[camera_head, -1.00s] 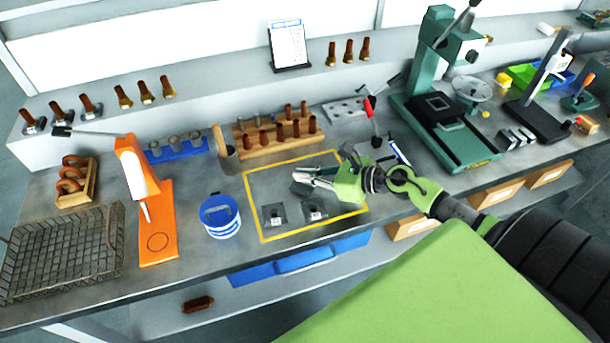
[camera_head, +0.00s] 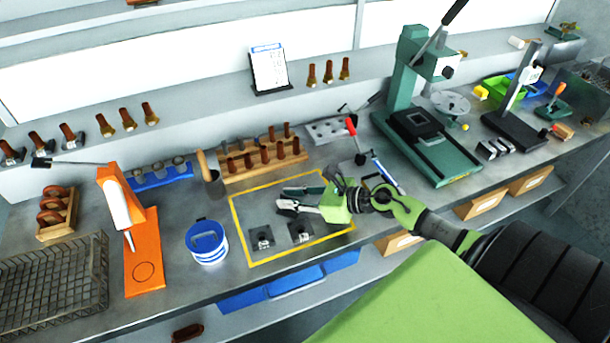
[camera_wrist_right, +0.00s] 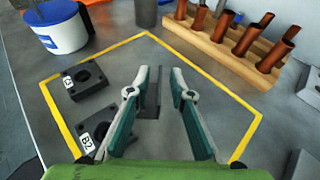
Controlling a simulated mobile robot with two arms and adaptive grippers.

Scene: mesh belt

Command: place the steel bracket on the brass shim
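My right gripper (camera_head: 282,198) is over the yellow-outlined area of the bench. It also shows in the right wrist view (camera_wrist_right: 160,73), with its two fingers apart. A narrow dark shape (camera_wrist_right: 152,98) lies between and below the fingers; I cannot tell whether it is the steel bracket or a shadow. Two dark square blocks with round holes and white labels, one (camera_head: 262,238) and another (camera_head: 300,232), lie inside the outline, left of the fingers in the wrist view. I cannot make out the brass shim. My left gripper is not in view.
A blue-and-white tub (camera_head: 207,243) and an orange press (camera_head: 143,262) stand left of the outline. A wooden rack (camera_head: 262,160) of copper-coloured pins is behind it. A green press (camera_head: 425,145) stands to the right. Bare surface surrounds the two blocks.

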